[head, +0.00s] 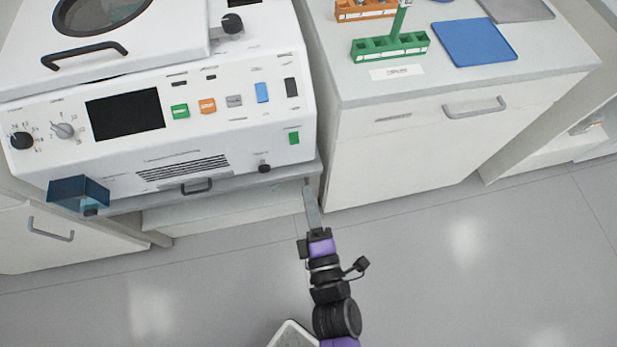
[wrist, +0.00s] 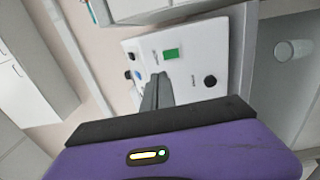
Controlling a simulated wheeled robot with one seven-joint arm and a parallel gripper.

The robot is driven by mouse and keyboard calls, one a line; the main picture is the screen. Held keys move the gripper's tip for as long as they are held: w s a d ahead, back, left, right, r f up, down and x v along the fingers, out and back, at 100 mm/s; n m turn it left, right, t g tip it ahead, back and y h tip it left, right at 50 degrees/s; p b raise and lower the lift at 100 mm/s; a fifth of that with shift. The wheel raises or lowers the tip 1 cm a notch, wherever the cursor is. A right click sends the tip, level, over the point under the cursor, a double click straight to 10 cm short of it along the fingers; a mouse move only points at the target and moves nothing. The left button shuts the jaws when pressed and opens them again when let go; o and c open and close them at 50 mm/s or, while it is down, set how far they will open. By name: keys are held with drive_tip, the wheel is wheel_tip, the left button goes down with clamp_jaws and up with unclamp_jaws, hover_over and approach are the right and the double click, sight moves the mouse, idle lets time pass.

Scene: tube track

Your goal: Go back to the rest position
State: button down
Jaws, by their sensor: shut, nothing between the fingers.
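My gripper (head: 312,205) is shut with nothing between its fingers. In the head view it reaches up from the bottom, its tip in front of the gap between the white machine and the right-hand cabinet. In the wrist view the closed fingers (wrist: 156,92) stand out beyond my purple wrist body, with a white panel bearing a green switch (wrist: 172,55) and a black knob (wrist: 210,81) behind them. I cannot tell the exact distance from the fingertips to the machine.
The white machine (head: 225,120) with a dark screen stands at the left. A blue transparent box (head: 78,193) juts from its front. On the right cabinet sit a green rack (head: 390,47) holding a tube, an orange rack (head: 366,9) and a blue tray (head: 468,42). The grey floor (head: 470,260) is clear.

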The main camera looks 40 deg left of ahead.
idle(0.4)
drive_tip(key=s+d+r+m+t+h, duration=0.2)
drive_tip(key=d+r+m+h, duration=0.15)
drive_tip(key=d+m, duration=0.5)
drive_tip(key=s+d+r+m+t+h, duration=0.15)
drive_tip(key=d+r+m, duration=0.25)
drive_tip(key=d+m, duration=0.45)
drive_tip(key=s+d+r+m+h, duration=0.3)
drive_tip(key=s+d+m+h, duration=0.1)
drive_tip(key=d, duration=0.5)
drive_tip(key=s+d+r+m+h, duration=0.3)
drive_tip(key=s+d+m+h, duration=0.2)
drive_tip(key=s+d, duration=0.4)
drive_tip(key=shift+d+m, duration=0.3)
drive_tip(key=shift+m, duration=0.6)
